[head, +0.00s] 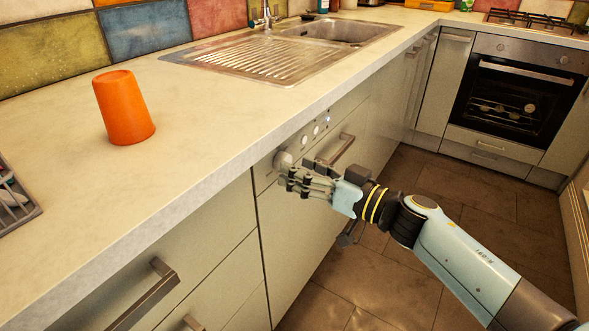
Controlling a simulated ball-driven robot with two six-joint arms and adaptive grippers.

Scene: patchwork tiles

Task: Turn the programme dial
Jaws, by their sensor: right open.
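The programme dial (283,160) is a round pale knob at the left end of the dishwasher's control strip (310,138), just under the worktop edge. My right gripper (284,177) is open, with its fingertips right at the dial. The fingers hide the dial's lower part, and I cannot tell whether they touch it. Several small round buttons and a lit blue indicator (327,120) are on the strip to the right of the dial. My left gripper is not in view.
The worktop edge overhangs just above the gripper. The dishwasher's bar handle (342,150) is close to the right. An orange cup (124,108) stands upside down on the worktop. A sink (325,32) and an oven (512,98) are farther back. The floor is clear.

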